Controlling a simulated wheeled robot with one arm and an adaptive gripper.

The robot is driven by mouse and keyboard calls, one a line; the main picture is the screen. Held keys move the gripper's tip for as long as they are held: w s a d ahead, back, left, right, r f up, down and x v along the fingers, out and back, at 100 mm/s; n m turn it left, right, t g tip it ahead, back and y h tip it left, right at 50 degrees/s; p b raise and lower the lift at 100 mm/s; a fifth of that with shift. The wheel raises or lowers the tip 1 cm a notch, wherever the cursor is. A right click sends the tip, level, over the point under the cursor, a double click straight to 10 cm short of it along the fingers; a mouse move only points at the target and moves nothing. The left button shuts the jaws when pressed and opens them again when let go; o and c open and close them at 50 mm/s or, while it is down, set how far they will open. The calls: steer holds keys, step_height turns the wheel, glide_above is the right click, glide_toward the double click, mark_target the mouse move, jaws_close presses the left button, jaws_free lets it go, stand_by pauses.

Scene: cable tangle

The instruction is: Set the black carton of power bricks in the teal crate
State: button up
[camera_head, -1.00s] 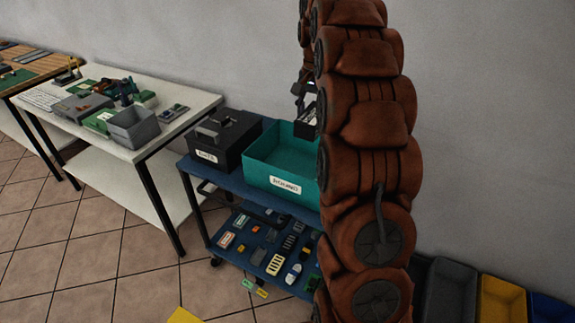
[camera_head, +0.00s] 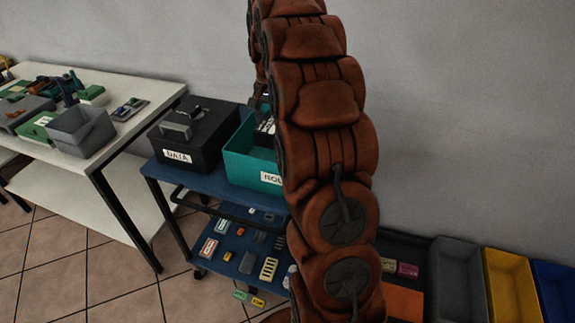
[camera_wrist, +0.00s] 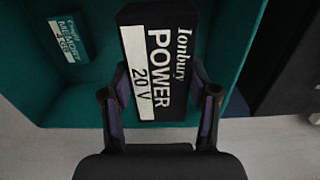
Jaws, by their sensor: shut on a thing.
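In the head view the carton (camera_head: 265,130) shows partly above the opening of the teal crate (camera_head: 250,172), beside my arm. My arm hides the crate's right part and most of the gripper there.
A black lidded box (camera_head: 195,138) stands left of the crate on the blue cart (camera_head: 215,184). A small teal "MEMORY" box (camera_wrist: 68,38) lies inside the crate. The cart's lower shelf holds several small parts. A white table (camera_head: 120,145) is at left, bins (camera_head: 457,275) at right.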

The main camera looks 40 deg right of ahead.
step_height(320, 180, down, 10)
steer(key=shift+r+p, duration=0.1)
steer(key=shift+p, duration=0.7)
steer(key=o, duration=1.5)
steer(key=shift+s, duration=0.1)
steer(key=shift+c, duration=0.2)
step_height(320, 180, up, 12)
steer(key=shift+b, duration=1)
